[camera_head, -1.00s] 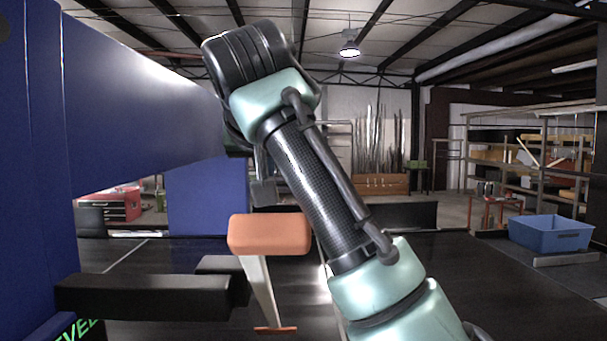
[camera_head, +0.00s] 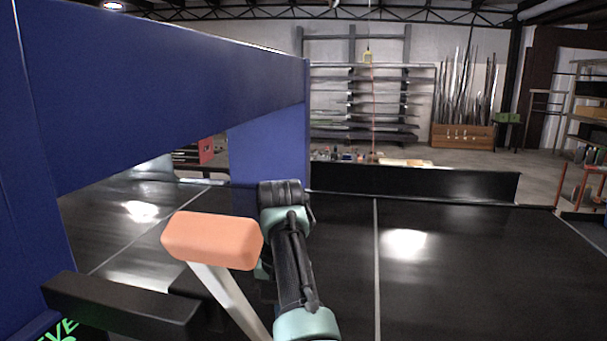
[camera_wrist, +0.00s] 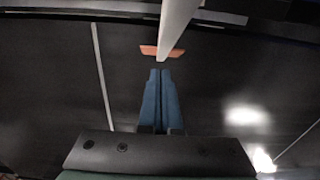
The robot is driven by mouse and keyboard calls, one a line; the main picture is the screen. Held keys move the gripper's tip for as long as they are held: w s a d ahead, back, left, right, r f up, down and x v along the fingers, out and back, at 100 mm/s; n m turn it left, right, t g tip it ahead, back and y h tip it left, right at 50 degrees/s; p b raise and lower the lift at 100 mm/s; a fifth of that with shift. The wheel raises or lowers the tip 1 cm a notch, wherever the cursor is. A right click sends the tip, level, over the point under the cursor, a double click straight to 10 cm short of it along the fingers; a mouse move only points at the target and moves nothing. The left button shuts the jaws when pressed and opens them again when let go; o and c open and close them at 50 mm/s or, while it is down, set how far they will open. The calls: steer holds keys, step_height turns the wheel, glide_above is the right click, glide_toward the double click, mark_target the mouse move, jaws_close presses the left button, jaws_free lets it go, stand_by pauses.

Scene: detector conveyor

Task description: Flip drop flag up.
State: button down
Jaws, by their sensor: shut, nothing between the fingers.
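The flag is a pale lever (camera_head: 230,298) with a large orange block (camera_head: 212,240) at its upper end, beside a black bracket (camera_head: 120,302). The lever slants down to the right; its lower end is out of the head view. In the wrist view, the pale lever (camera_wrist: 178,22) comes down from the top edge to a flat orange tip (camera_wrist: 162,51). My gripper (camera_wrist: 158,72) has its blue fingers shut together and empty, just below the orange tip in the picture. Contact cannot be told. In the head view the fingers are hidden.
A blue frame with a long beam (camera_head: 160,90) stands at left and over the belt. The black conveyor belt (camera_head: 450,260) is clear at right, with a low black wall (camera_head: 420,183) behind it. Shelves and a wooden crate (camera_head: 462,136) stand far back.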

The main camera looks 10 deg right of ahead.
steer(key=shift+s+a+f+g, duration=0.15)
steer(key=shift+a+f, duration=0.05)
steer(key=shift+a, duration=0.25)
steer(key=shift+s+a+f+g, duration=0.1)
steer(key=shift+a+f+g, duration=0.1)
steer(key=shift+a, duration=0.2)
steer(key=shift+s+d+r, duration=0.1)
steer(key=shift+s+r, duration=0.1)
steer(key=shift+s, duration=0.85)
steer(key=shift+d+f, duration=0.15)
steer(key=shift+w+f+g, duration=0.15)
steer(key=shift+f+g, duration=0.1)
steer(key=shift+w+f, duration=0.15)
